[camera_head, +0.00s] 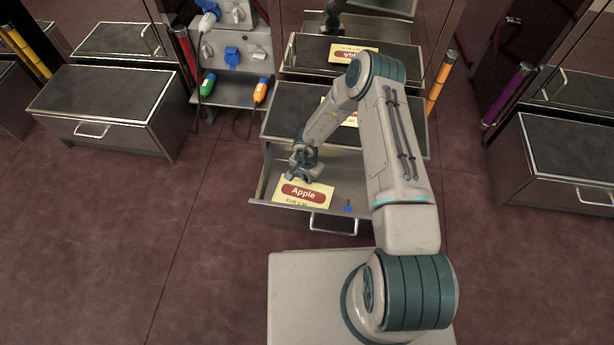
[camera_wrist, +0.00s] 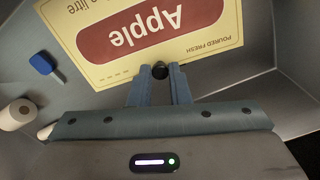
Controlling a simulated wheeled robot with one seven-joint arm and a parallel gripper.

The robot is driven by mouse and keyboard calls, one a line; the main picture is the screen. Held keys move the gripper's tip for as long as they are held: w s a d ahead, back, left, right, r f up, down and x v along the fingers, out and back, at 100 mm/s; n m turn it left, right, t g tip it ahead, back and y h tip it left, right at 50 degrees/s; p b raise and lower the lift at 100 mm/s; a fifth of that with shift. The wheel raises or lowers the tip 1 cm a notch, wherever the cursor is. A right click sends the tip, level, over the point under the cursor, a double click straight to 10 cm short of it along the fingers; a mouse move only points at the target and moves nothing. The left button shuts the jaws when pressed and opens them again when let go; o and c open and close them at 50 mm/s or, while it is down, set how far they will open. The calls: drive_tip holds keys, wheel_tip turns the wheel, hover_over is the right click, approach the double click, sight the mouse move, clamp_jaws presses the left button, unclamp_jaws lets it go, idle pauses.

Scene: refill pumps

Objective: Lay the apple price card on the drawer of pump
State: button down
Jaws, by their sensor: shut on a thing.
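The apple price card (camera_head: 303,194) is pale yellow with a red-brown oval reading "Apple". It is over the front left part of the open metal drawer (camera_head: 336,226), and I cannot tell whether it touches the floor of it. My gripper (camera_head: 301,174) is at the card's back edge. In the wrist view the card (camera_wrist: 205,35) fills the upper middle, and my gripper's fingers (camera_wrist: 160,74) are shut around a small black knob (camera_wrist: 160,71) at its edge.
A small blue object (camera_head: 348,206) lies in the drawer, right of the card; it also shows in the wrist view (camera_wrist: 42,64). Another yellow card (camera_head: 350,121) is partly hidden behind my arm on the cabinet top. Green (camera_head: 208,85) and orange (camera_head: 261,90) bottles stand on a shelf behind.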

drive_tip(key=shift+f+b, duration=0.35)
drive_tip(key=shift+f, duration=0.45)
drive_tip(key=c, duration=1.3)
unclamp_jaws()
drive_tip(key=shift+r, duration=0.1)
wheel_tip(320, 180, up, 14)
drive_tip(key=p, duration=0.6)
drive_tip(key=shift+s, duration=0.1)
